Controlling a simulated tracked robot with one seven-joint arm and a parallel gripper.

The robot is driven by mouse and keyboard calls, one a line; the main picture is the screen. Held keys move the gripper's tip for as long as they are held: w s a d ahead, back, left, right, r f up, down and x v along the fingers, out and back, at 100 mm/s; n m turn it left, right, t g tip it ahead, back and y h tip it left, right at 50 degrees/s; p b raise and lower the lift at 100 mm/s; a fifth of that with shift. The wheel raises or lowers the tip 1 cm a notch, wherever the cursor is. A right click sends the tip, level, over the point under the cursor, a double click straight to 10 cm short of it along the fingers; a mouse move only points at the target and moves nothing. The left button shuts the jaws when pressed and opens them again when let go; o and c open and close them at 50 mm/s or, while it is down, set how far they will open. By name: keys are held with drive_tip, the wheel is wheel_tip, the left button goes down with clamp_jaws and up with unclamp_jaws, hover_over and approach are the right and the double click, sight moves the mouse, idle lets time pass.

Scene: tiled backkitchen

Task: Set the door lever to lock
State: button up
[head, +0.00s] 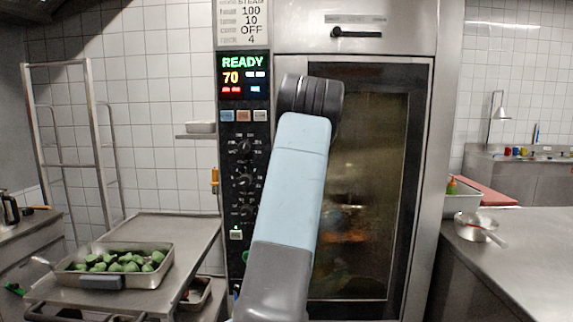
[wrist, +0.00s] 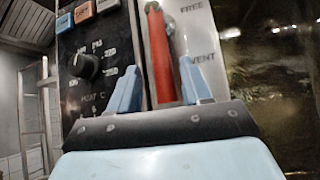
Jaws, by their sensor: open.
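The red door lever (wrist: 159,60) stands nearly upright in the wrist view, on a pale plate (wrist: 199,45) at the oven door's left edge. The plate reads FREE above and VENT lower down; no LOCK mark shows. My gripper (wrist: 158,66) is open, with one blue finger left of the lever and one right of it. I cannot tell whether either finger touches it. In the head view, my arm hides the lever and my gripper. The oven door (head: 385,180) looks closed.
The control panel (head: 243,160) with knobs and a READY display is left of the door. A steel table (head: 175,240) bears a tray of green vegetables (head: 115,262) at left. A steel counter (head: 530,250) with a pan (head: 476,228) stands at right.

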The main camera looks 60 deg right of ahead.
drive_tip(key=v, duration=1.1)
drive_tip(key=shift+f, duration=0.15)
idle(0.8)
